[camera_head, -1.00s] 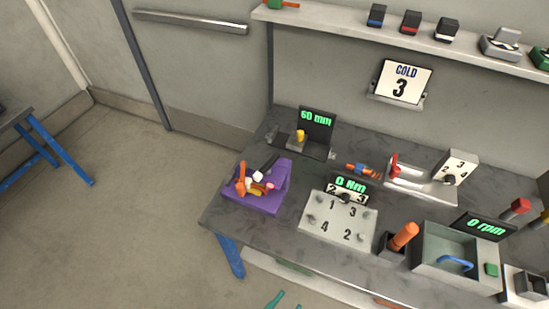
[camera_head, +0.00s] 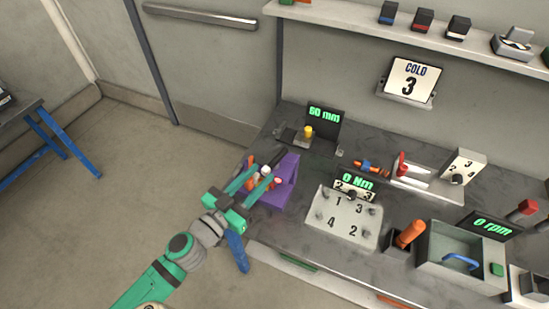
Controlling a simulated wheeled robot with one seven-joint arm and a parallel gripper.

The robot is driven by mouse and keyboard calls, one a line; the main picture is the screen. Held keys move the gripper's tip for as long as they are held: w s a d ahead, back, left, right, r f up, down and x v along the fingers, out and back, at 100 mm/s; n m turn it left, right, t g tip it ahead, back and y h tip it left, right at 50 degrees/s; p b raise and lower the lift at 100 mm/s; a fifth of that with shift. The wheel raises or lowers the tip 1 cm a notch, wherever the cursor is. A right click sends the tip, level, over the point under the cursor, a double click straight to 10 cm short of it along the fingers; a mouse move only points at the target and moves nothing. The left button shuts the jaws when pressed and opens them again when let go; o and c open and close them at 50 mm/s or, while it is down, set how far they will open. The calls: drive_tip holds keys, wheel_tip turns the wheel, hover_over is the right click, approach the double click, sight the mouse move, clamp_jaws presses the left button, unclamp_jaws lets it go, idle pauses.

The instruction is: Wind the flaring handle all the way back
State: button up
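A purple fixture (camera_head: 286,182) stands at the left end of the workbench. It carries small orange, white and dark parts. No label shows which part is the flaring handle, and I cannot tell its angle. My gripper (camera_head: 261,170) is over the left side of this fixture, with its two teal fingers apart. Orange and white parts (camera_head: 265,171) show around and between the fingertips. I cannot tell whether the fingers touch them. My gripper and fingers hide much of the fixture's left side.
Behind the fixture is a "60 mm" display (camera_head: 324,115) with a yellow-topped post (camera_head: 307,131). To the right are a numbered plate (camera_head: 343,217), an orange-handled tool (camera_head: 409,233) and a grey basin (camera_head: 461,253). Open floor lies left of the bench.

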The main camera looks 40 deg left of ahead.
sight(275, 158)
drive_tip(key=w, duration=0.8)
clamp_jaws()
drive_tip(key=shift+a, duration=0.2)
drive_tip(key=shift+d, duration=0.15)
